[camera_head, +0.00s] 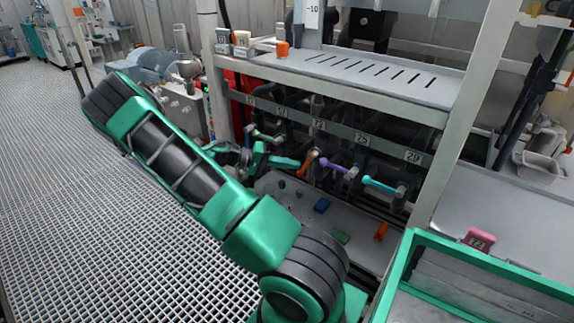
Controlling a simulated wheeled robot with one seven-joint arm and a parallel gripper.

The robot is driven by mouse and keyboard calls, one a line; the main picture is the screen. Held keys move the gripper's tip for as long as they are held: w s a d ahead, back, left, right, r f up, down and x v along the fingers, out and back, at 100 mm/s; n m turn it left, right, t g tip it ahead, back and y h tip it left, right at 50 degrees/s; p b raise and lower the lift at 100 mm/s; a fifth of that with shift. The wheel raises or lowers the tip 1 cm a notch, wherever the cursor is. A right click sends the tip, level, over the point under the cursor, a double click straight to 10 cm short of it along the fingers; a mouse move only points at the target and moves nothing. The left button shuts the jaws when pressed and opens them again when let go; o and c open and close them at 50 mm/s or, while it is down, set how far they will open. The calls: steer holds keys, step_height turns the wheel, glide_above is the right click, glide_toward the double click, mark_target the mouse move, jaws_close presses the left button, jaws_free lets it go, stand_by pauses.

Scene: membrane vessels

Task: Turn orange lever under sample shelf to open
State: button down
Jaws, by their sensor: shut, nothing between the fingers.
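The orange lever (309,159) sits below the shelf (420,82), in a row of coloured levers under a numbered rail (340,130). It slants up to the right, towards its pivot. My arm reaches in from the lower right and bends back towards the row. My gripper (292,163), with green fingers, is shut and empty just left of the orange lever. Its tip is close to the lever; I cannot tell whether they touch. My gripper and wrist hide part of the levers' left side.
A purple lever (338,168) and a cyan lever (382,185) stand to the right, a pale green one (263,136) to the left. Blue (322,205), green (340,236) and orange (381,231) pieces lie on the tray below. A white post (458,110) bounds the right.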

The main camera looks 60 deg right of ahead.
steer(key=shift+f, duration=0.1)
steer(key=shift+s+f+n+g+h, duration=0.6)
steer(key=shift+s+f+n+g, duration=0.15)
steer(key=shift+n+g, duration=0.25)
steer(key=shift+s+a+f+g, duration=0.1)
steer(key=shift+s+f+g, duration=0.2)
steer(key=shift+s, duration=0.2)
steer(key=shift+w, duration=0.55)
steer(key=w+d+v, duration=0.1)
steer(key=v, duration=1.1)
steer(key=shift+w+d+f, duration=0.25)
steer(key=shift+f, duration=0.1)
steer(key=shift+r, duration=0.1)
